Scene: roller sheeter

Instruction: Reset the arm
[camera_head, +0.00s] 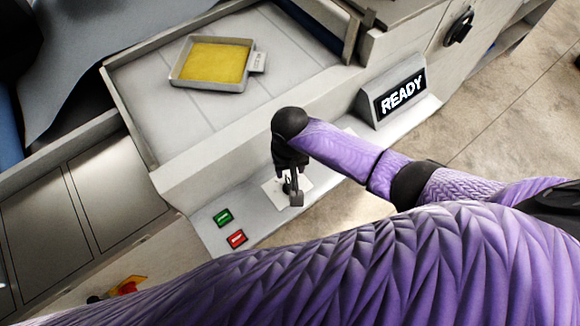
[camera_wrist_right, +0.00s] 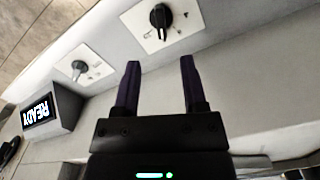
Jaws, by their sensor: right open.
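My right arm comes in from the right in the head view, and its black gripper (camera_head: 292,192) hangs over the front ledge of the machine, next to a white plate (camera_head: 270,190). In the right wrist view the two dark fingers of this gripper (camera_wrist_right: 161,80) are apart, with nothing between them. Beyond the fingertips is a black knob (camera_wrist_right: 160,17) on a white plate. A second knob (camera_wrist_right: 79,66) sits to its left. I cannot tell whether the fingers touch anything. My left gripper is not in view.
A green button (camera_head: 223,218) and a red button (camera_head: 236,239) lie on the ledge, left of the gripper. A READY display (camera_head: 400,92) stands to the right. A tray with a yellow sheet (camera_head: 215,62) rests on the machine bed (camera_head: 150,85). A yellow-and-red switch (camera_head: 127,285) is lower left.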

